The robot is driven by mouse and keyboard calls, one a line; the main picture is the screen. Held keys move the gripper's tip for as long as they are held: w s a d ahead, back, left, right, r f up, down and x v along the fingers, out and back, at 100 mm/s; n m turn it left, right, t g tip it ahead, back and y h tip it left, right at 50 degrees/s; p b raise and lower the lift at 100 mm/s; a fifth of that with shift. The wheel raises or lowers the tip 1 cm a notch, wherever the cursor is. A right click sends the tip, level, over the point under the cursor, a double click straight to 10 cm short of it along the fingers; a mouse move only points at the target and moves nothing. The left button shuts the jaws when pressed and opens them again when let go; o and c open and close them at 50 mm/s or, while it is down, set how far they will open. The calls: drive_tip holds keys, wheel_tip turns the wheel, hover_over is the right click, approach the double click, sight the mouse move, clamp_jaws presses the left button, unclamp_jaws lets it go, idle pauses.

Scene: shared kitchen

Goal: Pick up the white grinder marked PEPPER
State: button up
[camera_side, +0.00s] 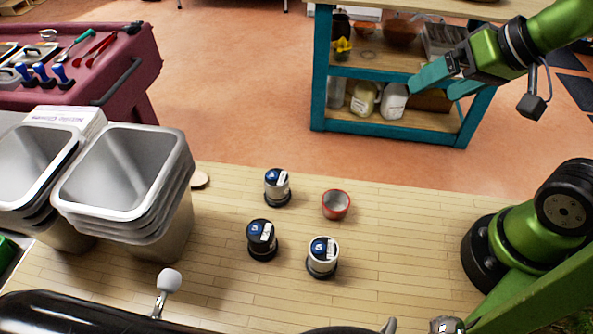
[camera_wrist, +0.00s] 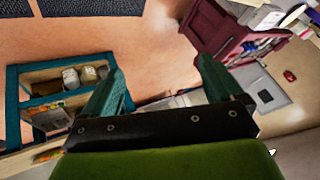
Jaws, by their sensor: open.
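Three small grinders stand upright on the wooden counter in the side view. One white grinder (camera_side: 277,189) with a dark blue top stands at the back. Another white grinder (camera_side: 322,260) with a blue and white top stands at the front right. A black grinder (camera_side: 262,241) stands at the front left. Their markings are too small to read, so I cannot tell which says PEPPER. My gripper (camera_side: 435,92) is open and empty, high above and to the right of the grinders. Its two teal fingers (camera_wrist: 160,75) are apart in the wrist view, where no grinder shows.
A small red bowl (camera_side: 336,204) stands right of the back grinder. Stacked metal containers (camera_side: 170,210) stand at the left of the counter. A teal shelf (camera_side: 320,80) and a maroon cart (camera_side: 130,75) stand beyond it.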

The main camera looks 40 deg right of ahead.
drive_tip(key=shift+c, duration=0.7)
drive_tip(key=m+g+h, duration=0.2)
drive_tip(key=m+g, duration=0.4)
drive_tip(key=g, duration=0.1)
hover_over(324, 248)
wheel_tip(324, 248, down, 6)
drive_tip(key=f, duration=0.1)
wheel_tip(324, 248, down, 16)
drive_tip(key=shift+f, duration=0.1)
drive_tip(key=shift+c, duration=0.4)
